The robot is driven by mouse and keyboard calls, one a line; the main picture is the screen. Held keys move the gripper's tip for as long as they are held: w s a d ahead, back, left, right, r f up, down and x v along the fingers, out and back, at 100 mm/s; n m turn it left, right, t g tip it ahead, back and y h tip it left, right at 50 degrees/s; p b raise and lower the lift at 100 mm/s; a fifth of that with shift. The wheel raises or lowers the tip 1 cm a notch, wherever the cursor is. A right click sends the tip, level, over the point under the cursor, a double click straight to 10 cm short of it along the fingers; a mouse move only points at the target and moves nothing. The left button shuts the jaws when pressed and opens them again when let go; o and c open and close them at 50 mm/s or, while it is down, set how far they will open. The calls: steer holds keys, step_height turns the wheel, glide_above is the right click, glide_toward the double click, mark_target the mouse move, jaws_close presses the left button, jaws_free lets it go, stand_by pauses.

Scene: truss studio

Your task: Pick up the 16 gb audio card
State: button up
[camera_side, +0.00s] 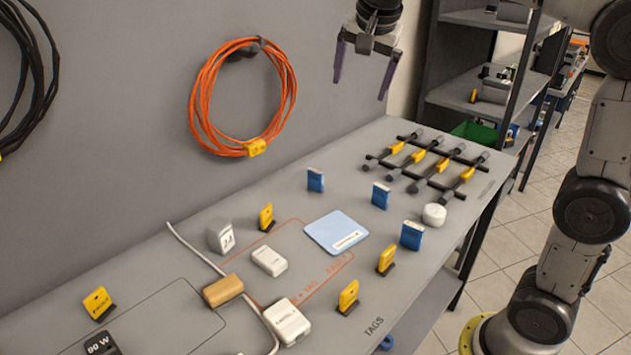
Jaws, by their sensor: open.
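My gripper (359,89) is open and empty, high above the back of the table, with its two purple fingers pointing down. Three small blue cards stand upright on the table: a back one (316,180), a middle one (380,195) and a front one (411,235). Their print is too small to read, so I cannot tell which is the 16 gb audio card. My gripper is well above all of them and touches none. A light blue flat pad (330,226) with a white label lies left of the front card.
Several yellow tags stand in dark holders, one (386,260) near the front card. A rack of cable connectors (428,160) and a white round puck (434,214) are at the right. White adapters (270,261) and a wooden block (223,290) lie left. An orange cable coil (207,100) hangs behind.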

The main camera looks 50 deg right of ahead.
steer(key=w+d+f+m+g, duration=0.15)
steer(key=w+f, duration=0.35)
steer(key=w, duration=0.5)
steer(key=m+g+h, duration=0.1)
steer(key=g, duration=0.1)
glide_above(314, 173)
steer(key=a, duration=0.4)
step_height(314, 173, down, 14)
steer(key=r, duration=0.1)
steer(key=shift+g, duration=0.25)
steer(key=x, duration=0.3)
steer(key=a+x, duration=0.1)
steer(key=x, duration=0.7)
steer(key=shift+s+a+f, duration=0.1)
steer(key=shift+s+f, duration=0.05)
steer(key=shift+f, duration=0.2)
steer(key=shift+x, duration=3)
steer(key=shift+s, duration=0.1)
steer(key=c, duration=1.4)
steer(key=shift+c, duration=0.2)
steer(key=shift+r, duration=0.2)
